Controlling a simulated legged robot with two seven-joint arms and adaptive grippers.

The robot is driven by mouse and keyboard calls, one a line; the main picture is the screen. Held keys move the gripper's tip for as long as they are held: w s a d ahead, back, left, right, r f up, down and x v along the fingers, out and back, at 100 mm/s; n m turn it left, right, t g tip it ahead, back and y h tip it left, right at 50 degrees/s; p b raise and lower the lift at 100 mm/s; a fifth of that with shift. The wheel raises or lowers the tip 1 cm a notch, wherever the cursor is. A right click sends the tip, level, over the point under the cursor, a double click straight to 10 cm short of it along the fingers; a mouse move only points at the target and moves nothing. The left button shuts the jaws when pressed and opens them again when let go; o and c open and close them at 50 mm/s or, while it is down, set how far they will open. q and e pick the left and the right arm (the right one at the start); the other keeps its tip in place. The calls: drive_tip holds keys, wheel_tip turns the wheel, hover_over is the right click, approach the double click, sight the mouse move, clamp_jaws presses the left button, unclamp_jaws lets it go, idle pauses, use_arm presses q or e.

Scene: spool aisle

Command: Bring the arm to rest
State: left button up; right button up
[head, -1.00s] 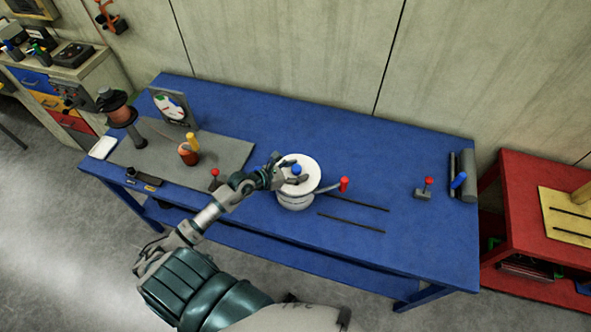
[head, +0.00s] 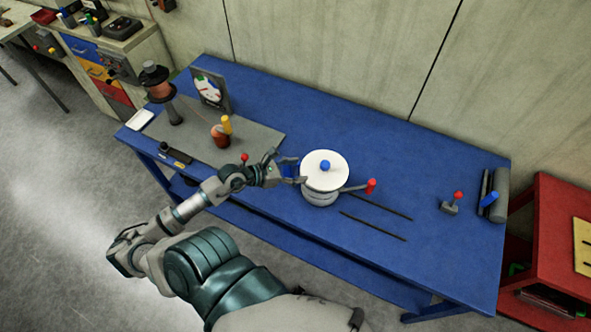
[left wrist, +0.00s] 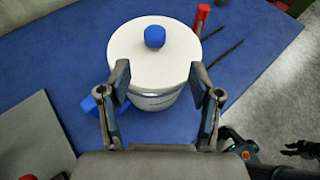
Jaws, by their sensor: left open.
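My left gripper (head: 283,170) is open and empty, just left of the white pot (head: 320,197) on the blue table. In the left wrist view my open left gripper (left wrist: 160,80) has its fingers apart in front of the pot's white lid (left wrist: 130,48), with nothing between them. The lid has a blue knob (head: 325,165), which also shows in the wrist view (left wrist: 155,37). A blue handle (head: 288,163) on the pot's left side is partly hidden by a finger. A red-ended handle (head: 369,187) sticks out to the right.
The blue table (head: 400,160) is clear behind the pot. Two dark rods (head: 375,225) lie to its right. A grey mat (head: 195,145) with a brown cup (head: 221,135) lies at left. A small red-knobbed lever (head: 453,201) stands at the right end.

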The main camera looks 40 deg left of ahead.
use_arm(q)
wheel_tip(320, 180, up, 7)
drive_tip(key=a+n+t+y, duration=0.1)
drive_tip(key=n+t+y, duration=0.6)
drive_tip(key=n, duration=1.2)
drive_tip(key=s+d+f+n+g+y, duration=0.1)
drive_tip(key=s+f+n+g, duration=0.2)
drive_tip(key=f+n, duration=0.3)
drive_tip(key=s+f+n+g+y, duration=0.1)
drive_tip(key=s+f+n+g, duration=0.25)
drive_tip(key=f+n, duration=0.2)
drive_tip(key=s+d+f+n+g+y, duration=0.1)
drive_tip(key=s+f+n+g+y, duration=0.1)
drive_tip(key=f+n+g, duration=0.4)
drive_tip(key=s+d+f+n+g+h, duration=0.4)
drive_tip(key=s+d, duration=0.3)
drive_tip(key=d, duration=0.4)
wheel_tip(320, 180, down, 27)
drive_tip(key=s+d+m+h+b, duration=0.1)
drive_tip(key=s+m, duration=0.1)
drive_tip(key=s, duration=0.1)
drive_tip(key=s+a+f+g+b, duration=0.1)
drive_tip(key=s+a+f, duration=0.2)
drive_tip(key=s+f, duration=1.4)
drive_tip(key=shift+s+f+g, duration=0.35)
drive_tip(key=shift+f, duration=0.25)
use_arm(e)
drive_tip(key=shift+a+f, duration=0.25)
drive_tip(key=shift+f, duration=0.9)
